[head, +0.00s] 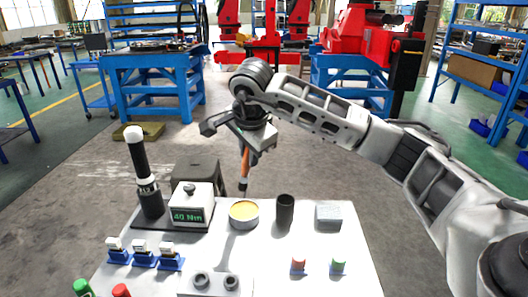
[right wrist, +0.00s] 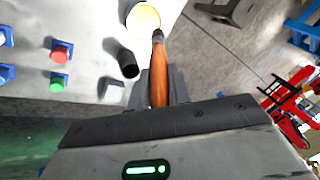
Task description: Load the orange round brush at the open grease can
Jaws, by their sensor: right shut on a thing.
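My right gripper (head: 247,140) is shut on the orange round brush (head: 244,165), which hangs nearly upright with its dark end down. The open grease can (head: 243,214), a short round tin with yellow grease, stands on the white table. In the head view the brush's lower end shows just above and behind the can's far rim. In the right wrist view the orange brush (right wrist: 159,80) stands out between the fingers (right wrist: 160,90), its tip beside the can (right wrist: 143,18). I cannot tell whether the tip touches the can. My left gripper is not in view.
On the white table (head: 225,260), a dark cup (head: 285,211) and a grey block (head: 328,216) stand right of the can. A "40 Nm" box (head: 191,204) and a black upright tool (head: 147,180) stand left. Small blue-based pieces and a grey two-hole block (head: 215,284) are nearer me.

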